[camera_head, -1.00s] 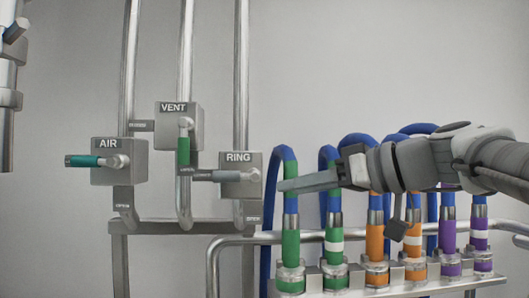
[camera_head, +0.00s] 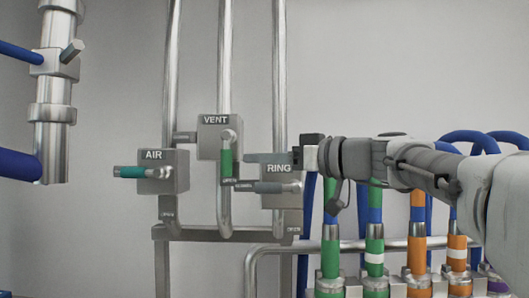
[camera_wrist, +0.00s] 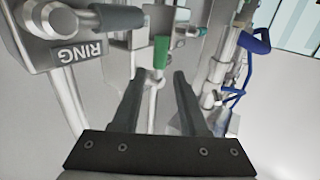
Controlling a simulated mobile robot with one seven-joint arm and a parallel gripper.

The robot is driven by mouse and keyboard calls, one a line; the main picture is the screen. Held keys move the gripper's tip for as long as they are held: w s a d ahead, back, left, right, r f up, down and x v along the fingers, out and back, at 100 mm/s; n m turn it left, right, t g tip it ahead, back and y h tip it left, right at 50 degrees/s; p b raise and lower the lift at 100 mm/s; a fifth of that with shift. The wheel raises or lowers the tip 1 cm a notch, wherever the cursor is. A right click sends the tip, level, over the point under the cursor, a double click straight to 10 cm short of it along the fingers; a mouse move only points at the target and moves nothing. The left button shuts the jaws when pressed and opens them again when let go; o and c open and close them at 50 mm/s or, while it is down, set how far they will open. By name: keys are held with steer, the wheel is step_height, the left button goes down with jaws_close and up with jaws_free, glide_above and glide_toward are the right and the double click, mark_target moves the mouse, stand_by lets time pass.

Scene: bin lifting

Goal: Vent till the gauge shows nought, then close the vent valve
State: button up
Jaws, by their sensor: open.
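The VENT valve (camera_head: 214,138) is a grey box on the middle pipe, with a green handle (camera_head: 226,164) pointing straight down towards a small tag. My gripper (camera_head: 247,158) comes in from the right, in front of the upper part of the RING box, its tips just right of the green handle. In the wrist view my gripper (camera_wrist: 159,74) is open and empty, with a green handle (camera_wrist: 161,50) ahead of the gap between the fingertips. I cannot tell whether it touches. No gauge shows in any view.
The AIR valve (camera_head: 174,182) at left has a green handle (camera_head: 131,172) pointing left. The RING valve (camera_head: 281,198) has a grey handle (camera_head: 268,187) pointing left, just below my fingers. Blue hoses with green and orange ends (camera_head: 373,250) stand on a rack below my arm.

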mark_target(231, 158)
steer(key=p+x, duration=0.3)
steer(key=x, duration=0.6)
steer(key=shift+w+a, duration=0.2)
steer(key=shift+a, duration=0.1)
steer(key=shift+c, duration=0.2)
jaws_close()
stand_by(0.7)
